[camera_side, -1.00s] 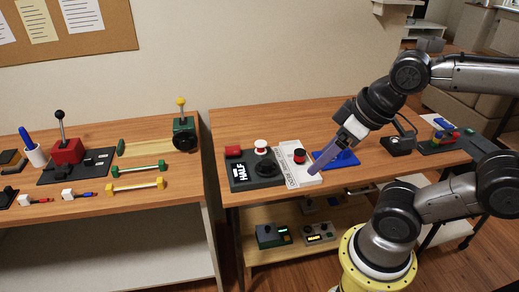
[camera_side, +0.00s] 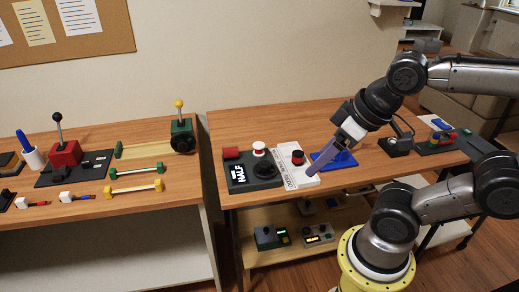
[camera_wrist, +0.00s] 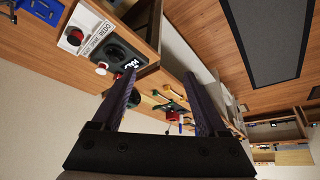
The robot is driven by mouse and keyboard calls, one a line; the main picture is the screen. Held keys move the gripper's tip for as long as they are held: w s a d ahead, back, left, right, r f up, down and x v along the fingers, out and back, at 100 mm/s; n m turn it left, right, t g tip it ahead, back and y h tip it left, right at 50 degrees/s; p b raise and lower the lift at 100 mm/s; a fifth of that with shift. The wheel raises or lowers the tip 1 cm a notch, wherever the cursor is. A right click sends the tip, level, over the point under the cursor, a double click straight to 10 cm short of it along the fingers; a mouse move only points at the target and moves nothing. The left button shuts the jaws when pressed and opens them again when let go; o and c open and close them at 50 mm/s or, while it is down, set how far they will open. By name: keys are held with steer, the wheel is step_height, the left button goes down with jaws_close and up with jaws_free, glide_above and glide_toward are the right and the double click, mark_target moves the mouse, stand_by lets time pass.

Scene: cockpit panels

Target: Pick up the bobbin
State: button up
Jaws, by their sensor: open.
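No thing is plainly marked as the bobbin. My gripper (camera_side: 311,172) has purple fingers and points down and left, near the front right of the white panel (camera_side: 305,180). In the wrist view my gripper (camera_wrist: 160,76) has its two fingers wide apart with nothing held between them. The spool-like piece lies left of the gripper.
A red-and-black knob (camera_side: 297,157) stands on the white panel, and a blue plate (camera_side: 342,160) lies right of it. A red block (camera_side: 231,153) is on the dark panel's left. The left table (camera_side: 120,205) holds levers and bars. A gap separates the tables.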

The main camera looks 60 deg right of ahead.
stand_by(0.3)
steer(key=shift+o, duration=0.8)
